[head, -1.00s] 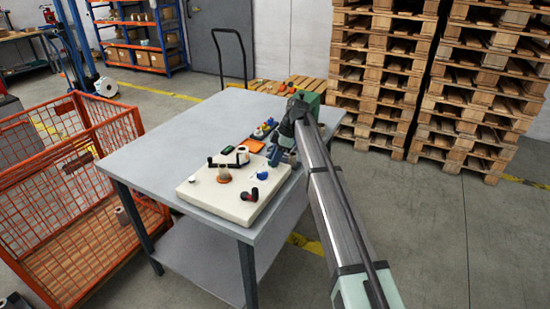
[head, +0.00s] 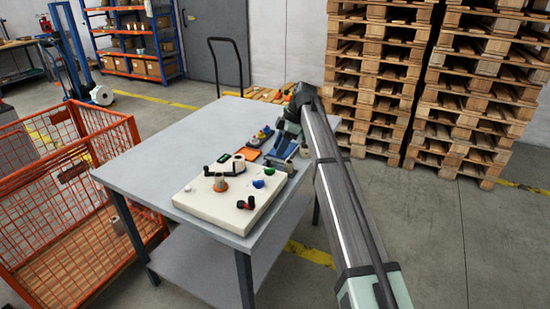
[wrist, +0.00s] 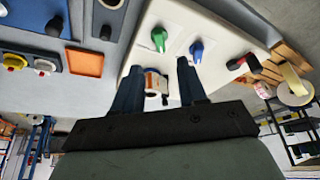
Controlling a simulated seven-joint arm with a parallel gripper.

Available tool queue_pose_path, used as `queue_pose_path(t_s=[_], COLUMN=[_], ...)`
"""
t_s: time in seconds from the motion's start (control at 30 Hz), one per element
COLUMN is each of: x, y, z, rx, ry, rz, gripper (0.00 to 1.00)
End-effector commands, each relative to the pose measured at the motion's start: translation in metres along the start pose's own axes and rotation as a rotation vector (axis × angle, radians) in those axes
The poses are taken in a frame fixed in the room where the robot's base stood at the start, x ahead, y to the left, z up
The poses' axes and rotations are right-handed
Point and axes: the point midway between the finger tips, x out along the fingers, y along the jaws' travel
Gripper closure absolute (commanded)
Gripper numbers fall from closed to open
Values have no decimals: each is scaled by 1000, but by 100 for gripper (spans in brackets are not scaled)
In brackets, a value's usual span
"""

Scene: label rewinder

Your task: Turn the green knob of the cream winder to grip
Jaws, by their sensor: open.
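The cream winder (head: 215,205) is a flat cream block on the grey table. Its green knob (head: 270,171) stands near the right edge, beside a blue knob (head: 258,184). The green knob (wrist: 158,38) also shows in the wrist view, left of the blue knob (wrist: 196,50), with its pointer tilted slightly. My gripper (head: 284,149) hangs off the winder's far right side, apart from the green knob. In the wrist view my gripper (wrist: 157,72) is open, with nothing held; the green knob appears beyond its fingertips.
The winder also carries a red-and-black crank (head: 246,203), an orange-based spindle (head: 220,183) and a label roll (head: 238,164). The table's left part (head: 165,165) is clear.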

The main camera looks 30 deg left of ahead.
Motion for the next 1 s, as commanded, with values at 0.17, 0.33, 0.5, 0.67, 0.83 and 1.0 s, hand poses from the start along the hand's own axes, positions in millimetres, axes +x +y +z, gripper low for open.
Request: queue_pose_path(t_s=[0.17,0.33,0.5,0.67,0.83,1.0], x=[-30,-45,-50,-50,-50,-50], y=[1,0,0,0,0,0], z=[0,0,0,0,0,0], rx=[0,0,0,0,0,6], ry=[0,0,0,0,0,0], rz=[1,0,0,0,0,0], gripper=[58,58,58,58,58,58])
